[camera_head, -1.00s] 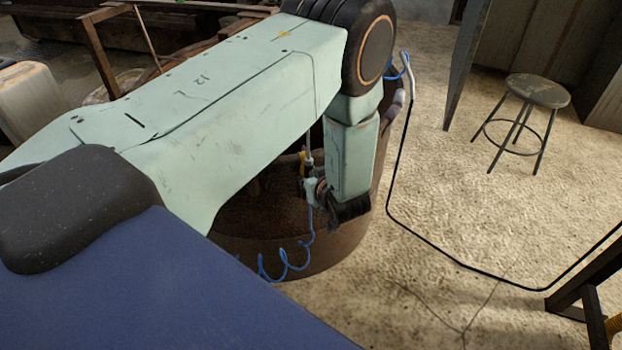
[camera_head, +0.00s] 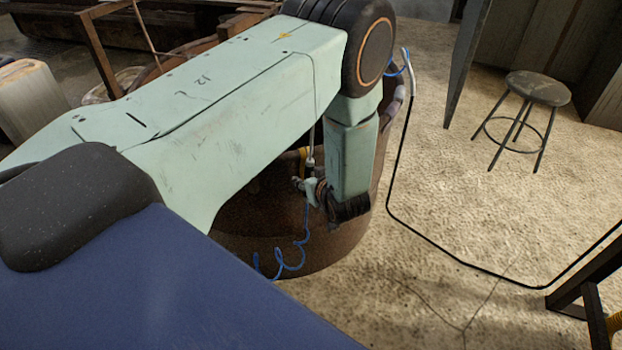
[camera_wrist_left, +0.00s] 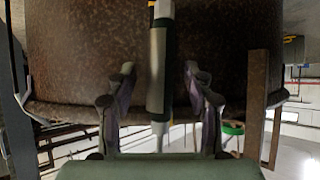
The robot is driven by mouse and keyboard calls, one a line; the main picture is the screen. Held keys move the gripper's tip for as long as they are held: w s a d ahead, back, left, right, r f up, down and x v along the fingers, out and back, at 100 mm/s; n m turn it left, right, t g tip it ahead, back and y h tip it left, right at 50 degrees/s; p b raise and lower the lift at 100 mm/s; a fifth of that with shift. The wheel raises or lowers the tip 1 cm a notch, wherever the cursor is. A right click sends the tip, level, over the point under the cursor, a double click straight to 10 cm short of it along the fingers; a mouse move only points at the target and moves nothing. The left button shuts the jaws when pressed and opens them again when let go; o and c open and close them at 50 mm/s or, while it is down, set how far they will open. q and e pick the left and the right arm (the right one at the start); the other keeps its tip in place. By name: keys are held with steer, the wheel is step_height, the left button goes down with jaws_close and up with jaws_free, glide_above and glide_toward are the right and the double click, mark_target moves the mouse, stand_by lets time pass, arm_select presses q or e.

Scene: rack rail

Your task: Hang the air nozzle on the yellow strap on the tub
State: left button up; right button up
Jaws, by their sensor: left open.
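The brown, rusty tub (camera_head: 290,259) stands on the floor below my left arm; its wall also shows in the wrist view (camera_wrist_left: 80,60). Part of the yellow strap (camera_head: 303,155) shows at the tub, beside my arm. My left gripper (camera_head: 303,184) is open and low at the strap. In the wrist view, its fingers (camera_wrist_left: 160,92) stand apart on either side of the slim, dark, pale-ended air nozzle (camera_wrist_left: 158,72). A blue coiled hose (camera_head: 291,265) hangs below the gripper. I cannot tell whether the nozzle hangs on the strap. My right gripper is out of view.
A stool (camera_head: 538,88) stands on open floor at the right. A bent black line (camera_head: 425,238) runs from beside the tub to a dark frame (camera_head: 585,290). A pale container (camera_head: 32,100) is at far left. My arm hides much of the tub.

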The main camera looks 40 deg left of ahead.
arm_select(q)
steer(key=v, duration=0.7)
steer(key=shift+s, duration=0.15)
steer(key=shift+d+r, duration=0.15)
steer(key=shift+d, duration=0.05)
steer(key=s+d+f+m+g+h+p, duration=0.1)
steer(key=s+d+f+m+h, duration=0.1)
steer(key=s+f+m+h, duration=0.3)
steer(key=s+d+f+m+g+h, duration=0.1)
steer(key=s+d+f+m, duration=0.15)
steer(key=s, duration=0.45)
steer(key=s+d+m+g+h+p, duration=0.3)
steer(key=s+g, duration=0.1)
steer(key=s, duration=1.5)
steer(key=shift+s+d+r+h, duration=0.2)
steer(key=shift+d+r+h, duration=0.1)
steer(key=shift+h, duration=0.1)
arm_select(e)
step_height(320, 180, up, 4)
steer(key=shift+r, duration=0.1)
arm_select(q)
steer(key=shift+c, duration=0.3)
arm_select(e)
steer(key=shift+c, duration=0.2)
